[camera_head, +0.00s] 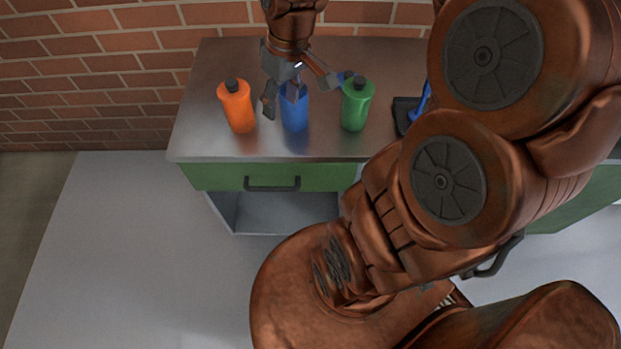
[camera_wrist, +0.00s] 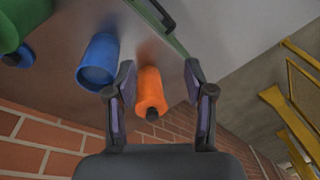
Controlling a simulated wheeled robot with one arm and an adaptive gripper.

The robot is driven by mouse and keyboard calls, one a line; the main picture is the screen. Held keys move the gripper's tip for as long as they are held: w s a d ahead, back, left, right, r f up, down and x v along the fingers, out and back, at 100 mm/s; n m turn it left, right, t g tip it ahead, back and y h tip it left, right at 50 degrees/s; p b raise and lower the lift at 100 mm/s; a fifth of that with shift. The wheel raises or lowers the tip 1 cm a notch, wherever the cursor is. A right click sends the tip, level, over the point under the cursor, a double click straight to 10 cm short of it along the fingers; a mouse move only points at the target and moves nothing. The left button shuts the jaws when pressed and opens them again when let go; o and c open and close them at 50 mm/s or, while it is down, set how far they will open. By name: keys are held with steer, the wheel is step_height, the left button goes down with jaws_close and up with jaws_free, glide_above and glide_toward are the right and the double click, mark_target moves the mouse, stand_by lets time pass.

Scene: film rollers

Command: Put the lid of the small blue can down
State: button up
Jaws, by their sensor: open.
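The small blue can (camera_head: 294,112) stands upright on the counter between two bottles. Its lidless round top faces the camera in the wrist view (camera_wrist: 97,68). A small blue piece with a dark part, seemingly the lid (camera_head: 345,77), lies on the counter behind and left of the green bottle (camera_head: 356,106); it also shows in the wrist view (camera_wrist: 20,57), partly cut off. My gripper (camera_head: 298,93) is open above and in front of the can's top in the head view, its fingers spread.
An orange bottle (camera_head: 237,108) with a black cap stands left of the can. A black-based blue object (camera_head: 404,112) is at right, partly hidden by my arm. A brick wall (camera_head: 100,60) backs the counter (camera_head: 200,145). A green drawer (camera_head: 225,177) is below.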

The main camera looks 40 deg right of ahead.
steer(key=s+a+m+g, duration=0.1)
steer(key=s+a, duration=0.2)
steer(key=s, duration=0.5)
steer(key=s+a+f+m+g+h, duration=0.1)
steer(key=s+a, duration=0.2)
steer(key=s, duration=0.6)
steer(key=shift+s+h, duration=0.15)
steer(key=shift+h, duration=0.15)
steer(key=shift+a, duration=0.1)
